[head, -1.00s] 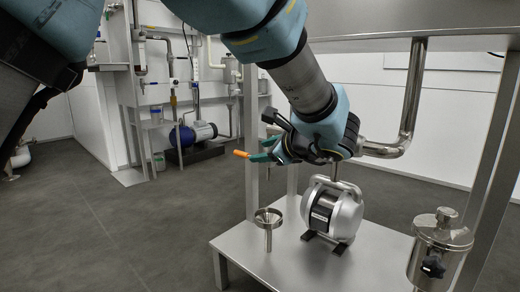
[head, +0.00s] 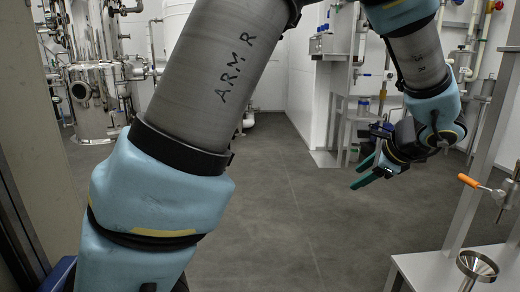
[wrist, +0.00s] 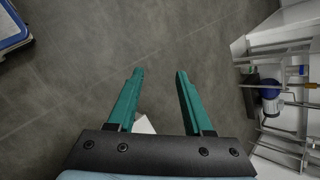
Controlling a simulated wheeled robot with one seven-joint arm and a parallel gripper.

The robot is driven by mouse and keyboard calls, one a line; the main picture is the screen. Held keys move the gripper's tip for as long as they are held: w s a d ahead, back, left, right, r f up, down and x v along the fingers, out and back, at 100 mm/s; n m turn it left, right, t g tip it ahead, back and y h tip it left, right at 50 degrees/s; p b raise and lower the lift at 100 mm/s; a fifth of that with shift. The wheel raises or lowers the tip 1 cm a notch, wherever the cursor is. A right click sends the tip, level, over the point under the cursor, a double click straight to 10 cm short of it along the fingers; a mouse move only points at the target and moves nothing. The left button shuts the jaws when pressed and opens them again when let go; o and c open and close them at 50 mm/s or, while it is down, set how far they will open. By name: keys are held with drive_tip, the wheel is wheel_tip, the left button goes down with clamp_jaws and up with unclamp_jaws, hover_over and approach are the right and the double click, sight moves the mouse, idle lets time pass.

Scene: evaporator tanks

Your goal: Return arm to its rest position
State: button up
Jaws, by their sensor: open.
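My arm crosses the head view from lower left, bends out of frame at the top and hangs down at the right. My gripper (head: 366,172) is at the end of it, with two green fingers apart and nothing between them. It hangs over open floor, left of the orange-handled valve (head: 468,180) and clear of it. In the wrist view my gripper (wrist: 160,72) shows both fingers spread above the bare grey floor.
Steel tanks and pipes (head: 95,95) stand at the back left. A blue pump (wrist: 269,95) and rack show right in the wrist view. The middle floor (head: 285,205) is clear.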

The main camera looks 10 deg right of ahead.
drive_tip(key=s+a+r+n+g+h+p, duration=0.2)
drive_tip(key=a+n+g+p, duration=0.55)
drive_tip(key=a+n, duration=2.25)
drive_tip(key=a+r+m+p, duration=0.3)
drive_tip(key=r+p, duration=1.5)
drive_tip(key=p, duration=0.1)
drive_tip(key=a+r+m+p, duration=0.3)
drive_tip(key=r+m+p, duration=0.1)
drive_tip(key=r+p, duration=1.5)
drive_tip(key=shift+a+r+t, duration=0.15)
drive_tip(key=shift+a+t, duration=0.05)
drive_tip(key=shift+t, duration=0.25)
drive_tip(key=shift+s, duration=0.1)
